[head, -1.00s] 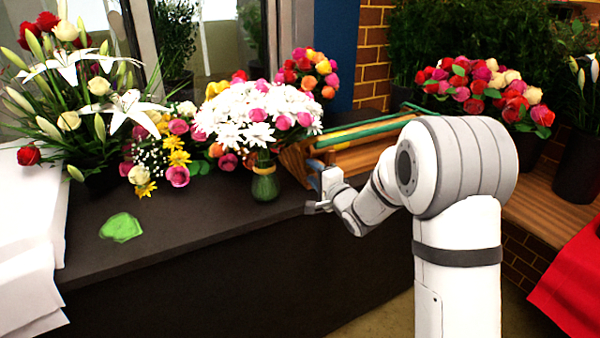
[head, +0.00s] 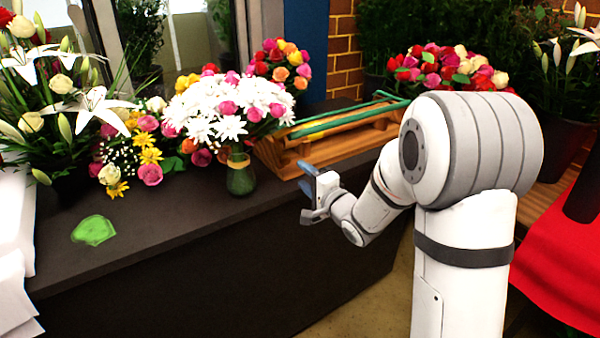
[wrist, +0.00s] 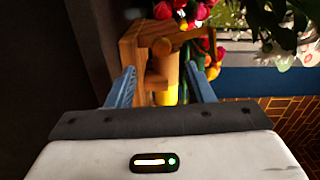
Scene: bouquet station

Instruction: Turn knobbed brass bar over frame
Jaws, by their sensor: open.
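The wooden frame (head: 340,142) lies on the dark counter right of the white bouquet, with green bars (head: 345,121) along its top. My gripper (head: 306,178) is at the frame's near side, by the counter's front edge. In the wrist view the open blue fingers (wrist: 160,75) point toward the wooden frame (wrist: 130,48). A rounded brass-coloured knob (wrist: 162,47) shows there, and a yellow piece (wrist: 165,98) shows between the fingers, apart from both. These look like parts of the knobbed brass bar, but its full length is hidden.
A white daisy bouquet in a green vase (head: 240,174) stands close left of the frame. Roses (head: 450,72) stand behind right; a red cloth (head: 555,245) hangs at the right.

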